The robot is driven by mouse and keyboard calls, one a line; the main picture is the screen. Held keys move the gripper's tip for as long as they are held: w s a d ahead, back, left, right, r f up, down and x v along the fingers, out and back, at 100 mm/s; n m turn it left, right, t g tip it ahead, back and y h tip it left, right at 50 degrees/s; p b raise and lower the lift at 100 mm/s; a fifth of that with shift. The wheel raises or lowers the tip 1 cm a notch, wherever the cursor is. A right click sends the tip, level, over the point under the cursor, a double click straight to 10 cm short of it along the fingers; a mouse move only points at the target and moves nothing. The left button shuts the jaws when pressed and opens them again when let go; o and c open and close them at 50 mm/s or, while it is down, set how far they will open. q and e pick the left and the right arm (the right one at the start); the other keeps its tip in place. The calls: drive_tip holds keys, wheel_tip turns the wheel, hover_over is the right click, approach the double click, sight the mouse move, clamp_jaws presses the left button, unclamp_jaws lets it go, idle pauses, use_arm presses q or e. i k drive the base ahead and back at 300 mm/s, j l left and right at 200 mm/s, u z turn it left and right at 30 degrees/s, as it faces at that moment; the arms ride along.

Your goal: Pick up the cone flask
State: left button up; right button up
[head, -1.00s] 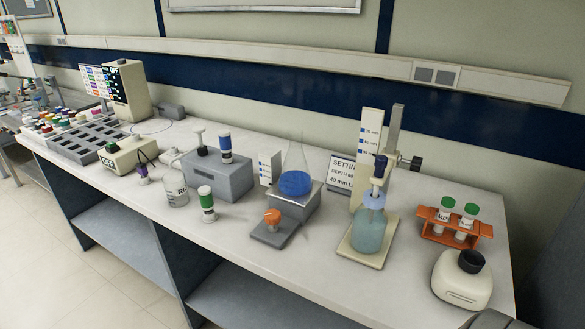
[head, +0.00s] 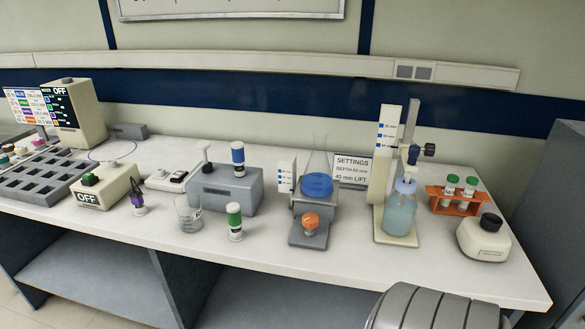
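The cone flask (head: 317,184) is clear glass with blue liquid at its bottom. It stands upright on a grey block stand with an orange knob (head: 310,220) in front, near the middle of the bench in the head view. Its thin glass neck rises above the liquid and is faint against the wall. No gripper touches it. Neither of my grippers can be made out in the head view.
A grey ribbed rounded form (head: 432,308) shows at the bottom edge; I cannot tell what it is. A bottle (head: 399,213) on a stand is right of the flask. A grey box (head: 226,190) and a beaker (head: 188,214) are left. Bare bench lies in front.

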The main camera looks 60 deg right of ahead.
sight(317, 181)
drive_tip(key=j+z, duration=0.1)
drive_tip(key=z, duration=0.3)
drive_tip(key=i+j+z, duration=0.1)
drive_tip(key=z, duration=0.3)
drive_tip(key=j+z, duration=0.1)
drive_tip(key=z, duration=0.3)
drive_tip(key=j+z, duration=0.1)
drive_tip(key=z, duration=0.3)
